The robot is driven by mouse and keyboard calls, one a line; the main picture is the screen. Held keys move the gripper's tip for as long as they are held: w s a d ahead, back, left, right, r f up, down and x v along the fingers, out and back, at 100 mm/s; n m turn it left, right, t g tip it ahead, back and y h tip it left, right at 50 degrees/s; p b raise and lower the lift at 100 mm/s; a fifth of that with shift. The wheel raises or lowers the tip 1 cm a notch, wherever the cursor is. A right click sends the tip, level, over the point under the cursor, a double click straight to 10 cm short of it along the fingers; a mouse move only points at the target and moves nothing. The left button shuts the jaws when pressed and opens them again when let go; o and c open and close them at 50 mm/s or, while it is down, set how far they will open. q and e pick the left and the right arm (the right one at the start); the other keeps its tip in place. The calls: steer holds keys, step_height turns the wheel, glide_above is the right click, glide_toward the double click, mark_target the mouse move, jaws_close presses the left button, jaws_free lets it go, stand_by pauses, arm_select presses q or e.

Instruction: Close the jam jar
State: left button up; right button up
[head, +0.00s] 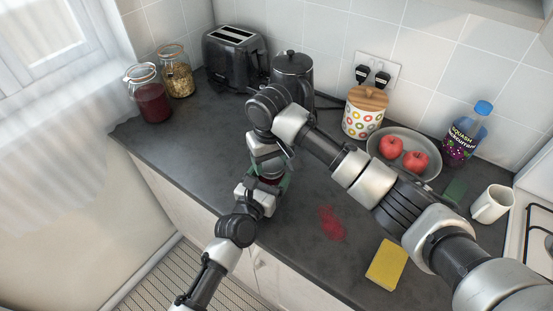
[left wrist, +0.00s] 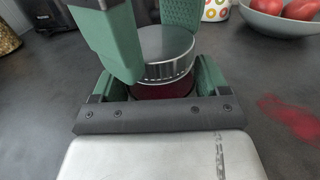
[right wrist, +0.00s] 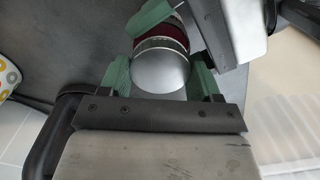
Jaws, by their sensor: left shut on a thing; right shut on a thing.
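The jam jar (left wrist: 163,90), dark red, stands between the fingers of my left gripper (left wrist: 160,85), which is shut on it. A silver metal lid (left wrist: 165,48) sits at the jar's mouth, level and in line with it. I cannot tell whether it is tightened. My right gripper (right wrist: 160,80) is shut on the lid (right wrist: 160,68) from above, with a green finger on each side. In the head view, the jar is mostly hidden between my left gripper (head: 268,184) and my right gripper (head: 268,160).
A red smear (head: 331,223) and a yellow sponge (head: 387,264) lie on the counter to the right. A bowl (head: 434,165) of red fruit, patterned canister (head: 361,120), bottle (head: 463,140) and white mug (head: 492,204) stand beyond. A kettle (head: 292,75) and toaster (head: 233,55) stand behind.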

arm_select(q)
steer(key=shift+a, duration=0.1)
arm_select(e)
steer(key=o, duration=1)
steer(key=shift+d, duration=0.15)
steer(key=shift+r, duration=2.3)
steer(key=shift+c, duration=0.4)
